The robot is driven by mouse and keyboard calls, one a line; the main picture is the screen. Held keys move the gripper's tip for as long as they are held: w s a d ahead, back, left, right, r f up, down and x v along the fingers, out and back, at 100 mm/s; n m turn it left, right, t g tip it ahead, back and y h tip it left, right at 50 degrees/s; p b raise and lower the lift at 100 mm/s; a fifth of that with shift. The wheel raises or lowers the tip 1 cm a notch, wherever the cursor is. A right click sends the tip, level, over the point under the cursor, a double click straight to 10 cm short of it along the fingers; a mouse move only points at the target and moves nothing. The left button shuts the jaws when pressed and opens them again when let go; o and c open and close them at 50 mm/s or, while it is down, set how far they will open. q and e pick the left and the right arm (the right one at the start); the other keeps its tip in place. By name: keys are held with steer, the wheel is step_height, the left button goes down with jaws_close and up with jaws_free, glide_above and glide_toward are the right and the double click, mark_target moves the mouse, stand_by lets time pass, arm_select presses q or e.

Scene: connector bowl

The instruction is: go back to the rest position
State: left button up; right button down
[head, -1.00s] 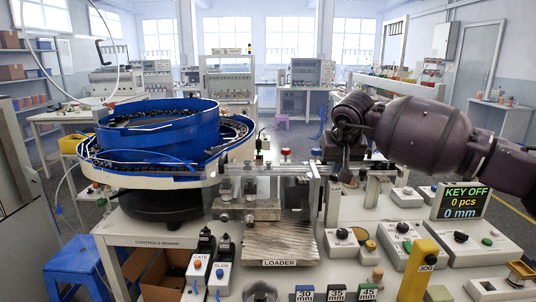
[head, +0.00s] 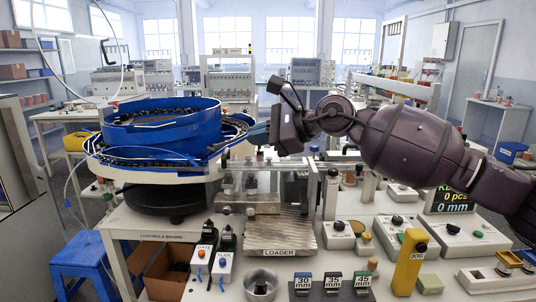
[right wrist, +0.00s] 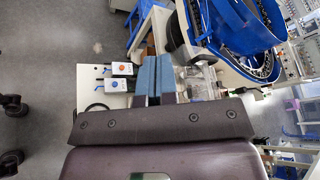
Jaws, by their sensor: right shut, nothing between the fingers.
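My right arm comes in from the right in the head view, raised above the bench. Its gripper (head: 256,134) points left, beside the right edge of the blue bowl feeder (head: 160,128). The blue fingers lie close together, shut with nothing between them. The right wrist view also shows the fingers (right wrist: 156,62), with the blue bowl (right wrist: 238,25) to their upper right. My left gripper is in neither view.
Below the right arm are the loader plate (head: 280,232), a clear-walled fixture (head: 287,180), control boxes (head: 455,238) and a yellow block (head: 409,262). A display (head: 452,200) is partly hidden by my arm. A blue stool (head: 82,262) stands at left.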

steer(key=s+d+f+n+t+h+p, duration=0.1)
steer(key=s+d+f+n+t+h, duration=0.25)
steer(key=s+d+f+n, duration=0.6)
steer(key=s+d+f+n+t+h+p, duration=0.1)
steer(key=s+d+f+n+t+h, duration=0.3)
steer(key=f, duration=1)
steer(key=s+d+f+n+t+h+p, duration=0.1)
steer(key=s+d+f+n+t+h, duration=0.2)
steer(key=s+d+f+n, duration=0.5)
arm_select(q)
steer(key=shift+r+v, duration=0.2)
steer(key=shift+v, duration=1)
arm_select(e)
steer(key=s+d+f+m+g+h, duration=0.1)
steer(key=s+d+f+m+g, duration=0.1)
steer(key=s+f, duration=0.6)
steer(key=s+d+f+m+g+h, duration=0.2)
steer(key=s+d+f+m, duration=0.2)
steer(key=s+d+f, duration=0.2)
steer(key=s+f, duration=0.2)
steer(key=s, duration=0.2)
steer(key=shift+s+f, duration=0.25)
steer(key=shift+s, duration=0.15)
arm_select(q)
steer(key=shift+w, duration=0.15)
arm_select(e)
steer(key=shift+m, duration=0.25)
